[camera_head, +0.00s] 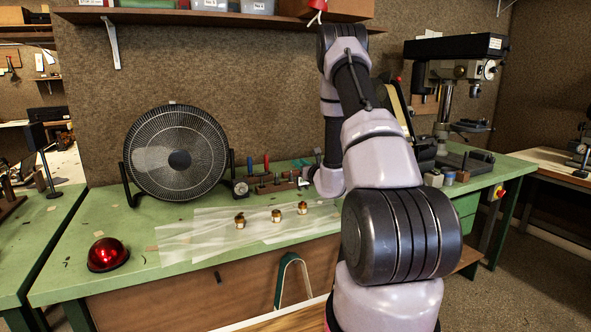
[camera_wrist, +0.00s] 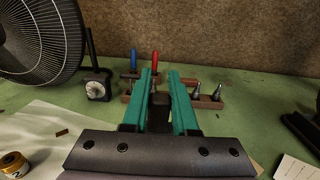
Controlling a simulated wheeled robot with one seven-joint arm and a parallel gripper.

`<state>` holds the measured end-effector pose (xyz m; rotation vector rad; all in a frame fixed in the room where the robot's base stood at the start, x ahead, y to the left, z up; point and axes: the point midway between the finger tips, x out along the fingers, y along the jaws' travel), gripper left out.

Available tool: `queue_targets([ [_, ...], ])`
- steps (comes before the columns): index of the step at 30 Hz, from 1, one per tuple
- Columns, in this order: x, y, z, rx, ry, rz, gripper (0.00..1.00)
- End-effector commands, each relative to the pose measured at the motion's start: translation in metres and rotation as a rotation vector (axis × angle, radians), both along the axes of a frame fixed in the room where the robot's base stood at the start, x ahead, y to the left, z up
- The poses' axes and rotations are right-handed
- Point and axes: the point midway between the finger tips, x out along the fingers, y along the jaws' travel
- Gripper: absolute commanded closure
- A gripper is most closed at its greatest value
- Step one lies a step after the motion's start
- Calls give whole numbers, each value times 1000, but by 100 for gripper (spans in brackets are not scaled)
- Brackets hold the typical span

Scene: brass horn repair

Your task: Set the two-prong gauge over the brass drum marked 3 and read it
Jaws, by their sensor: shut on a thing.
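My gripper (camera_wrist: 162,80) has teal fingers shut on a dark, blocky thing (camera_wrist: 160,103), at the wooden tool rack on the bench. Its lower part is hidden by the fingers, so I cannot tell whether it is the two-prong gauge or whether it touches the rack. Three small brass drums stand on clear sheets in the head view: left (camera_head: 239,220), middle (camera_head: 276,215) and right (camera_head: 302,208). Their marks are too small to read there. A drum marked 2 (camera_wrist: 14,164) shows at the lower left of the wrist view.
A dial instrument (camera_wrist: 97,88) stands left of the rack. The rack (camera_head: 272,185) holds blue- and red-handled tools and metal cones (camera_wrist: 196,88). A large fan (camera_head: 178,158) stands behind. A red dome (camera_head: 107,254) sits at the bench's front left. A drill press (camera_head: 450,90) stands right.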

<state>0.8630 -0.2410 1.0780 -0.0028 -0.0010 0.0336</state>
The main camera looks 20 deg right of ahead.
Motion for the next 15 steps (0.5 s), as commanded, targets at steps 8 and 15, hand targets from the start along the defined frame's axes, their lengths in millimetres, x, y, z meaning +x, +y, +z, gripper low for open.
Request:
queue_targets([
  [8,0,1,-2,1,1,0,100],
  [15,0,1,-15,3,1,0,100],
])
